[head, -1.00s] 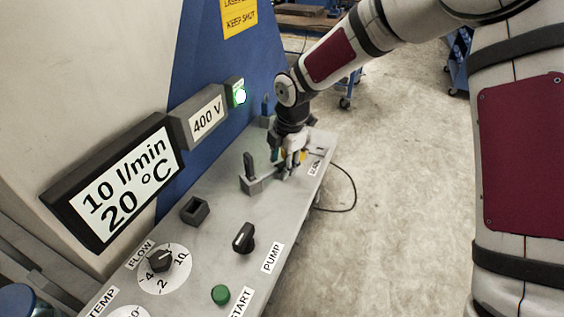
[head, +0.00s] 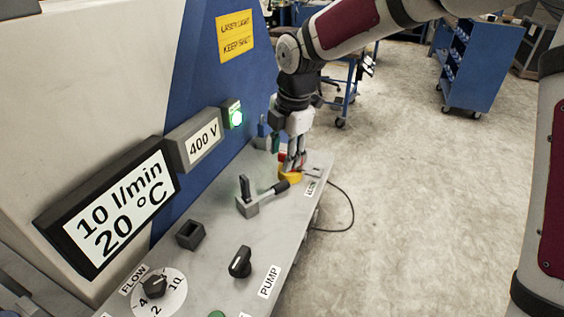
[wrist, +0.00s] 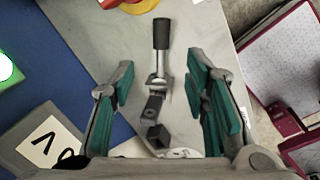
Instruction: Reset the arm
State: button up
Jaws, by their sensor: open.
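A lever with a black grip (head: 281,187) rises from a grey bracket (head: 247,208) on the sloping panel. In the wrist view the black grip (wrist: 161,35) points to the top, its metal shaft lying in line with the gap between my fingers. My gripper (head: 293,162) is above the far part of the panel, in front of a yellow and red button (head: 291,177) that it partly hides. In the wrist view my gripper (wrist: 165,90) is open and empty, with teal pads apart. The button's edge (wrist: 137,5) shows at the top there.
The floor at right is open; a blue cart (head: 483,65) stands there.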

jog(key=shift+r, duration=0.15)
jog(key=s+d+r+m+t+h, duration=0.1)
jog(key=s+d+r+m, duration=0.4)
jog(key=s+d+m, duration=0.25)
jog(key=s+d+r+m+t+h, duration=0.1)
jog(key=s+d+r+m+h, duration=0.1)
jog(key=s+d+r+m, duration=0.45)
jog(key=s+d+f+m, duration=0.1)
jog(key=s+d+m, duration=0.2)
jog(key=s+m, duration=0.3)
jog(key=s+d+f+m+y, duration=0.1)
jog(key=s+d+m, duration=0.3)
jog(key=s, duration=0.6)
jog(key=shift+s+f+m+t+y, duration=0.15)
jog(key=shift+m+t+y, duration=0.15)
jog(key=shift+m, duration=0.8)
